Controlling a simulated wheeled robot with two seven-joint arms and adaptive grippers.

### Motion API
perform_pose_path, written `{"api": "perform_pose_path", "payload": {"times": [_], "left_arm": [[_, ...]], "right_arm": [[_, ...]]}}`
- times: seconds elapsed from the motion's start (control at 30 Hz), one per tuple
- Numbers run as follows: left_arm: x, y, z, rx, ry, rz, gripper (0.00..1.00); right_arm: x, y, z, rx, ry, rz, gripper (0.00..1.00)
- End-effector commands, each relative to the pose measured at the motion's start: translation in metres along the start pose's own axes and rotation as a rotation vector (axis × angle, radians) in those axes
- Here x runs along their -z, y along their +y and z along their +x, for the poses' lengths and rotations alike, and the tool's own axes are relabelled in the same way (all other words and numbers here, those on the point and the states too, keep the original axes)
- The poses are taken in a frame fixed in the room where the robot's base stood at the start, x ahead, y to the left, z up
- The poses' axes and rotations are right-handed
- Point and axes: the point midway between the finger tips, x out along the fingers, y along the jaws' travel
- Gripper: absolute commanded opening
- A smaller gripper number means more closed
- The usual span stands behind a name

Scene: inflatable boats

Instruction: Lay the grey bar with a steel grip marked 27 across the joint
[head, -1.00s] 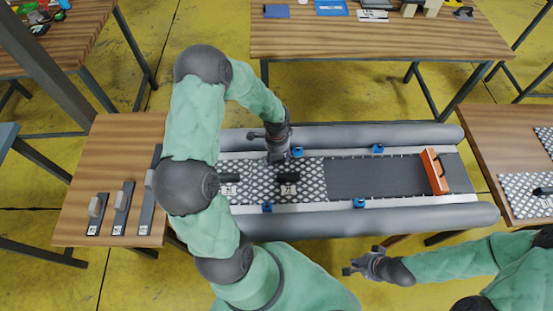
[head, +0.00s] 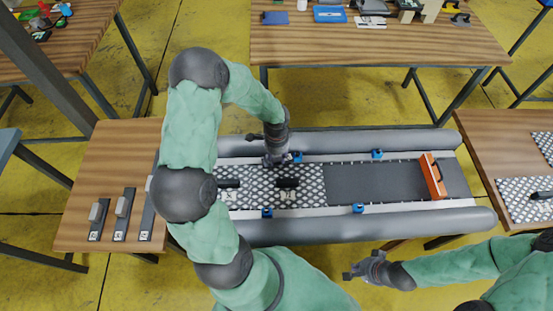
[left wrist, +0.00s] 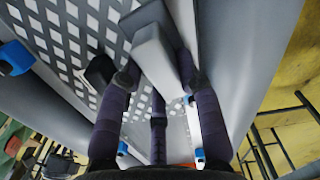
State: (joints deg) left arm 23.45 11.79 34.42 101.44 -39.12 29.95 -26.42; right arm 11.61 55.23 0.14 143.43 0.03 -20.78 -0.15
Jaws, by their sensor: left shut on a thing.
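My left gripper (head: 275,160) is over the far side of the boat floor, by the far tube. In the left wrist view its fingers (left wrist: 155,90) are shut on a light grey block-like grip (left wrist: 158,55). A darker grey bar (left wrist: 147,14) shows under this grip, above a diamond-patterned plate; any number is hidden. In the head view the held bar is hidden by the gripper. Two diamond-patterned plates with black handles, a left one (head: 235,200) and a right one (head: 308,178), lie side by side on the boat floor. My right gripper (head: 361,264) looks open and empty, in front of the near tube.
Three grey bars with grips, left (head: 97,220), middle (head: 123,215) and right (head: 148,215), lie on the left table (head: 78,205); their marks are unreadable. Blue clamps (head: 358,208) line the boat's sides. An orange piece (head: 432,178) stands at its right end. The dark floor panel (head: 365,180) is bare.

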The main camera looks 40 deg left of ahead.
Motion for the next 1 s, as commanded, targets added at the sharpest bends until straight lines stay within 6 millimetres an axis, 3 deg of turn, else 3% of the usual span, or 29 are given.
{"api": "perform_pose_path", "payload": {"times": [0.03, 0.2, 0.5, 0.87, 1.0], "left_arm": [[0.001, -0.001, -0.015, 0.003, 0.003, 0.000, 0.00], [0.001, -0.001, -0.047, 0.003, 0.003, -0.001, 0.00], [0.000, 0.000, -0.079, 0.001, 0.001, 0.000, 0.00], [0.000, 0.000, -0.082, 0.000, 0.000, 0.001, 0.00], [-0.011, -0.006, -0.081, 0.001, 0.001, 0.017, 0.00]], "right_arm": [[0.000, -0.003, -0.008, 0.000, 0.000, 0.000, 0.00], [-0.001, -0.007, -0.019, 0.000, 0.000, 0.000, 0.00], [-0.001, -0.012, -0.033, 0.000, 0.000, 0.000, 0.00], [-0.001, -0.013, -0.035, 0.000, 0.000, 0.000, 0.00], [-0.001, -0.012, -0.033, 0.000, 0.000, 0.000, 0.00]]}}
